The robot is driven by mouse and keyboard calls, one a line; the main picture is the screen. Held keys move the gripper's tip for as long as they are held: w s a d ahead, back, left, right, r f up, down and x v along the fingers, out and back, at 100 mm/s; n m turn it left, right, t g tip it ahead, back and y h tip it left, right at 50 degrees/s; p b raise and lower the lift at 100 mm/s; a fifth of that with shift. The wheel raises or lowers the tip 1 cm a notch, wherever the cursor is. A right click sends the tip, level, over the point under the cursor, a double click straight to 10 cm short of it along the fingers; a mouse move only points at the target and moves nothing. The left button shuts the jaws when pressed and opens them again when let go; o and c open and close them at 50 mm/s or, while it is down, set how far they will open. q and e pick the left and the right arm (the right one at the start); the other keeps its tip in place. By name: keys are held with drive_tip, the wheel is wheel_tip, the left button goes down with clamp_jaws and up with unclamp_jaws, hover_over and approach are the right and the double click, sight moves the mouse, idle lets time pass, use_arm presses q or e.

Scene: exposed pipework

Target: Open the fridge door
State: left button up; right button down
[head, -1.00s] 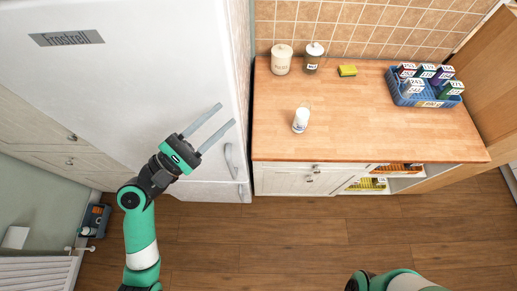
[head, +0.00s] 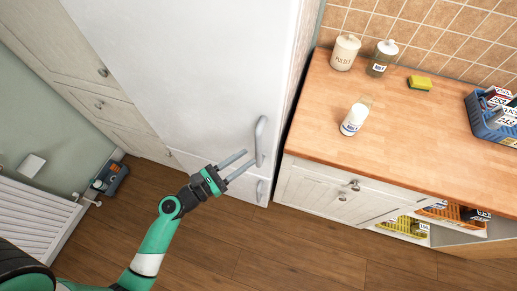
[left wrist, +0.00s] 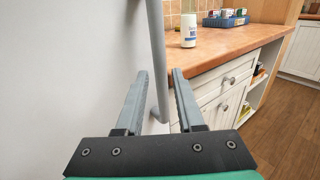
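The white fridge (head: 190,60) stands at the middle left in the head view, its door shut. In the left wrist view, the handle (left wrist: 157,50) runs down between the two open fingers (left wrist: 160,72). I cannot tell whether the fingers touch it or how deep it sits between them. My right gripper is not in view.
A wooden counter (head: 410,130) is right of the fridge, with a white bottle (head: 354,119), two jars, a yellow sponge (head: 420,83) and a blue crate (head: 487,130). A radiator (head: 35,215) is at the left. The floor in front of the fridge is clear.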

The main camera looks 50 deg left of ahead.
sight(259, 150)
use_arm(q)
drive_tip(key=w, duration=0.5)
drive_tip(key=shift+w+d, duration=0.2)
drive_tip(key=shift+w, duration=0.2)
clamp_jaws()
idle(1.0)
